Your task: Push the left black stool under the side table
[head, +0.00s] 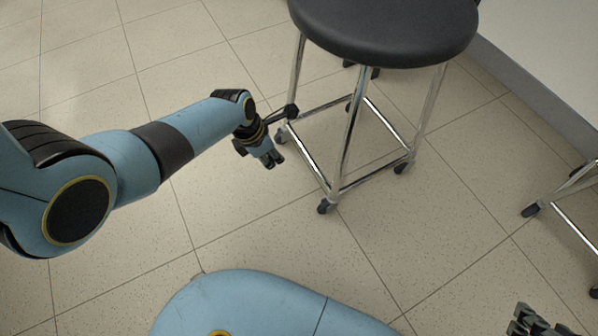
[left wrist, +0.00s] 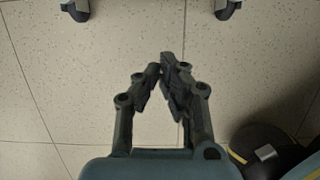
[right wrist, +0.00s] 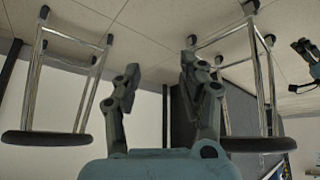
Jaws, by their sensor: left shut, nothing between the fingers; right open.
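The left black stool (head: 385,30) stands upright at top centre in the head view, with a round black seat, chrome legs and small dark casters. My left gripper (head: 270,161) is shut and empty, low by the stool's left legs; I see no clear contact. In the left wrist view its fingertips (left wrist: 162,68) are together, with two casters (left wrist: 229,9) beyond them. My right gripper (head: 530,318) is at the lower right corner; the right wrist view (right wrist: 160,70) shows it open and empty. That view, upside down, shows this stool (right wrist: 257,144) on the right. I cannot make out the side table for certain.
A second chrome-legged stool (head: 575,218) is cut off at the head view's right edge; it also shows at left in the right wrist view (right wrist: 45,145). A pale wall with a grey base strip (head: 535,85) runs at upper right.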

